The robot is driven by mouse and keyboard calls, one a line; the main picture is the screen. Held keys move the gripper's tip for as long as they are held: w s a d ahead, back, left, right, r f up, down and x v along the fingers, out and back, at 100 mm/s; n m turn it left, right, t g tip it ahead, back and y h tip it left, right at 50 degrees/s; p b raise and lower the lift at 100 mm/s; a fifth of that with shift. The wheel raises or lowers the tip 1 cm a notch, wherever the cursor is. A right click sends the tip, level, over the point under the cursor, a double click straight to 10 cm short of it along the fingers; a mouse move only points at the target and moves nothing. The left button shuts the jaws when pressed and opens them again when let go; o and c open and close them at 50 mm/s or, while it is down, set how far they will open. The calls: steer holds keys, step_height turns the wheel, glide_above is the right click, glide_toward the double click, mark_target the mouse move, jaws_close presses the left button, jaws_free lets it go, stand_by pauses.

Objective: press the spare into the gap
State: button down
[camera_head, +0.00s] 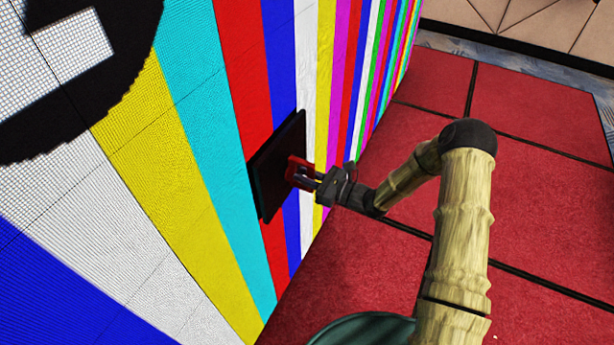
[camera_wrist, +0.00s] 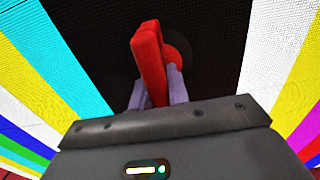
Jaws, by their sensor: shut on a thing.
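The spare is a dark square panel (camera_head: 279,160) in front of the striped video wall in the head view. Its near side edge shows, so it stands proud of the wall; I cannot tell whether it touches it. In the wrist view its black face (camera_wrist: 210,30) fills the upper middle. A red handle (camera_wrist: 149,55) sticks out from its face. My gripper (camera_head: 306,175) is shut on this handle, with the grey fingers (camera_wrist: 155,88) on either side of it. The gap is not visible; the panel may hide it.
The video wall (camera_head: 182,170) shows bright colour stripes around the panel, with faint tile seams. The red tiled floor (camera_head: 540,220) to the right is clear. A beige padded wall (camera_head: 560,30) stands at the back right.

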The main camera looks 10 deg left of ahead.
mark_target(293, 170)
steer(key=shift+x, duration=1.55)
stand_by(5.7)
steer(key=shift+d+r, duration=0.1)
stand_by(0.4)
